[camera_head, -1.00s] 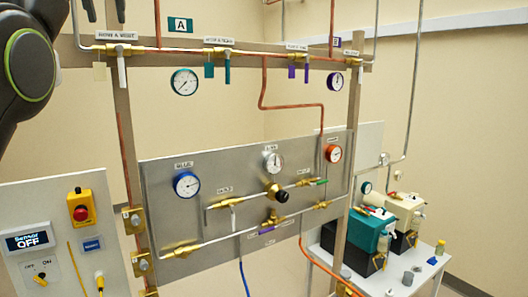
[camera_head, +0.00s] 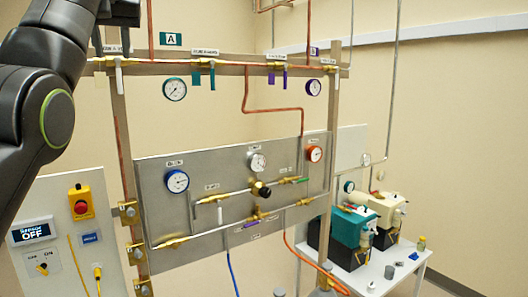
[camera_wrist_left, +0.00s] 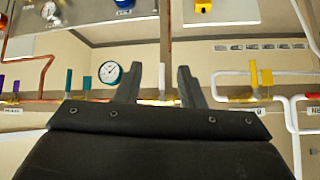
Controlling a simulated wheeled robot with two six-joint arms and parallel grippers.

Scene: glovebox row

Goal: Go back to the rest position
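My left arm comes in from the upper left of the head view. A dark end of it, with the left gripper (camera_head: 118,12), shows at the top edge in front of the pipe frame's upper left. In the left wrist view the two fingers of this gripper (camera_wrist_left: 158,78) stand apart with nothing between them. The gripper is open and empty. Behind the fingers, the wrist view shows a horizontal pipe run and a teal-rimmed gauge (camera_wrist_left: 110,72). My right gripper is in neither view.
The pipe frame carries a grey metal panel (camera_head: 158,208) with gauges and valves. A control box (camera_head: 38,204) with a red button stands lower left, its display reading "Sensor OFF". Teal (camera_head: 347,226) and cream (camera_head: 386,209) pumps stand on a white table (camera_head: 378,272) at right.

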